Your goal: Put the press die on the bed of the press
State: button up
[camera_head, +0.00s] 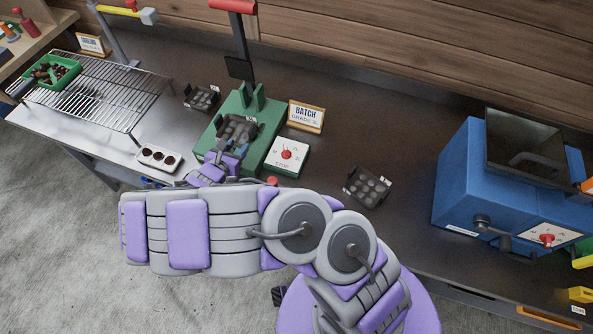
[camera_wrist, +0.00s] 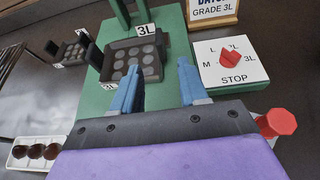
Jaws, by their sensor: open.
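The green press (camera_head: 262,125) stands mid-bench with a raised lever ending in a red handle. A dark grey press die (camera_head: 237,130) with round hollows sits on its green bed; in the wrist view this die (camera_wrist: 137,61) carries 3L tags. My gripper (camera_head: 226,152) is at the front of the bed by the die. In the wrist view my gripper (camera_wrist: 158,78) is open: its left blue finger overlaps the die's near edge, its right finger is over bare green. Whether they touch is unclear. Other dies lie on the bench, left behind (camera_head: 201,98) and right (camera_head: 367,188) of the press.
A sign (camera_head: 305,116) reads BATCH GRADE 3L. A dial (camera_head: 287,155) with a red knob and a STOP mark is right of the bed. A white tray of chestnuts (camera_head: 158,157), a wire rack (camera_head: 95,90) and a blue machine (camera_head: 465,185) stand around. Bench between press and machine is mostly clear.

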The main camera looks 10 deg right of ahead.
jog(key=s+d+r+m+g+h, duration=0.3)
jog(key=d+r+m+g+h, duration=0.25)
jog(key=d+r+m, duration=1)
jog(key=s+d+r+m+g, duration=0.1)
jog(key=s+d+r+g, duration=0.1)
jog(key=s+d+r, duration=0.3)
jog(key=s+d+r+m+g, duration=0.1)
jog(key=s+d+m+g, duration=0.15)
jog(key=d, duration=0.45)
jog(key=s+d+r+m+g+y, duration=0.1)
jog(key=s+m+g+y, duration=0.35)
jog(key=s, duration=1.05)
jog(key=s+a+r+m+t+y, duration=0.1)
jog(key=s+a+m+y, duration=0.5)
jog(key=s, duration=0.7)
jog(key=a+y, duration=0.2)
jog(key=a, duration=0.1)
jog(key=shift+a, duration=0.3)
